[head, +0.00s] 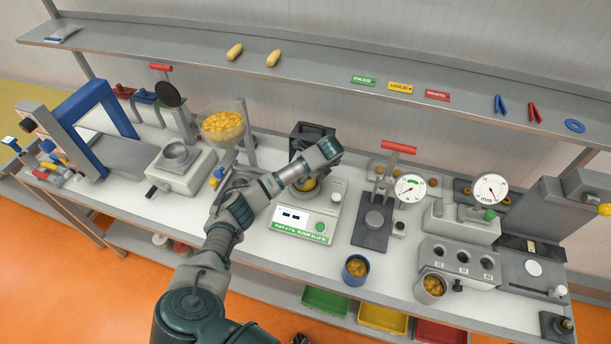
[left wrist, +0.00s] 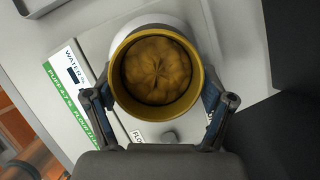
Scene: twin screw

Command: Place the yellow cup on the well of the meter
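The yellow cup (left wrist: 157,75) fills the middle of the left wrist view, upright, with lumpy brownish-yellow contents. Only a small piece of the cup (head: 309,184) shows in the head view, under my left arm. My left gripper (left wrist: 157,97) has a finger against each side of the cup and is shut on it. The meter (head: 300,224) is a white box with a display and a green label. Its round pale well (left wrist: 170,22) is partly hidden behind the cup. The cup is over the well; I cannot tell whether it touches.
A dark box (head: 310,132) stands behind the meter. A press with a red handle (head: 374,222) is to its right, and a blue cup (head: 355,270) stands near the front edge. A bowl of yellow pieces (head: 222,127) is at the left. A shelf (head: 320,75) runs above.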

